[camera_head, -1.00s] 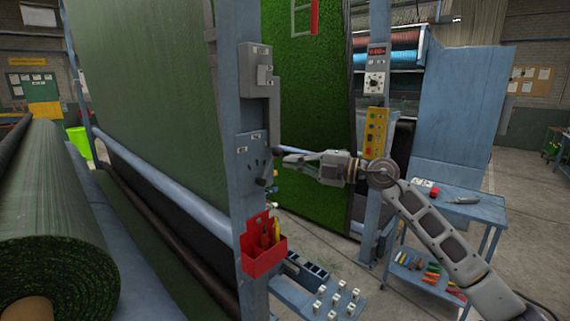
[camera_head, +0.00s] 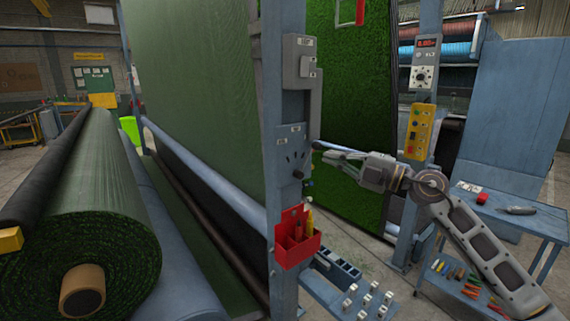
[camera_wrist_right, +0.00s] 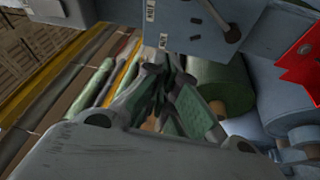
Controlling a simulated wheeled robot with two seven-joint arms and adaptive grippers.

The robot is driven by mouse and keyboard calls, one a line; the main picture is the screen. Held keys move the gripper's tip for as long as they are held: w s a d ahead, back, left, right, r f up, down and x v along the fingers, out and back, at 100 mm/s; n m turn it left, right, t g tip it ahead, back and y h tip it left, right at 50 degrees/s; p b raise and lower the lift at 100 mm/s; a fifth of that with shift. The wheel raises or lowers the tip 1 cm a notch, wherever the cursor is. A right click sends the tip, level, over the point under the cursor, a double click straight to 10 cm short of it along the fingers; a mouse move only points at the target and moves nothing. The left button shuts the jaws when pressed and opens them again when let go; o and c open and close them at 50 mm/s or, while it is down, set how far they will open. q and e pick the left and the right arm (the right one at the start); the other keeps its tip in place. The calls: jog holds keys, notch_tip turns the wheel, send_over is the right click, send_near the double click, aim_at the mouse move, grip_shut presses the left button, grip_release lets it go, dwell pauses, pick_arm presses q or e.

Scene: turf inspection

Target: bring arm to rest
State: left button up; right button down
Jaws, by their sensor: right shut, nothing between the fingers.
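My right arm comes in from the lower right in the head view. My right gripper (camera_head: 332,154) is shut and empty, pointing left beside the blue machine post (camera_head: 285,190). It seems apart from the post, but the exact gap is hard to judge. In the right wrist view the gripper (camera_wrist_right: 165,80) shows its fingers together with nothing held between them. My left gripper is in neither view.
A red tool holder (camera_head: 297,245) hangs on the post below the gripper. A blue cart (camera_head: 510,215) with tools stands right. Green turf rolls (camera_head: 80,220) lie left. Green turf (camera_head: 350,100) hangs behind. Grey floor shows between post and cart.

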jog(key=s+d+f+m+t+h, duration=0.25)
jog(key=f+m+h, duration=0.35)
jog(key=f+m, duration=0.35)
jog(key=s+d+f+m+t+h, duration=0.1)
jog(key=s+d+f+m+h, duration=0.25)
jog(key=f+m+h, duration=0.4)
jog(key=s+d+f+m+t+h, duration=0.15)
jog(key=d+f+m+h, duration=0.3)
jog(key=f+m, duration=0.6)
jog(key=s+a+f+n+g+y, duration=0.15)
jog(key=s+f+g, duration=0.45)
jog(key=s+f, duration=0.6)
jog(key=s+a+f+g, duration=0.3)
jog(key=s+f+g, duration=0.3)
jog(key=s+f, duration=0.6)
jog(key=s+f+g, duration=0.1)
jog(key=s+f, duration=0.1)
jog(key=f, duration=1.4)
jog(key=s+f+g, duration=0.1)
jog(key=s+f, duration=0.2)
jog(key=f, duration=1.2)
jog(key=s+d+f, duration=0.2)
jog(key=s+f, duration=0.7)
jog(key=s, duration=0.1)
jog(key=s+d+f+g, duration=0.1)
jog(key=s+d+f, duration=0.1)
jog(key=s+f, duration=0.8)
jog(key=shift+s+d+f+n, duration=0.25)
jog(key=shift+s+n, duration=0.05)
jog(key=shift+s, duration=0.5)
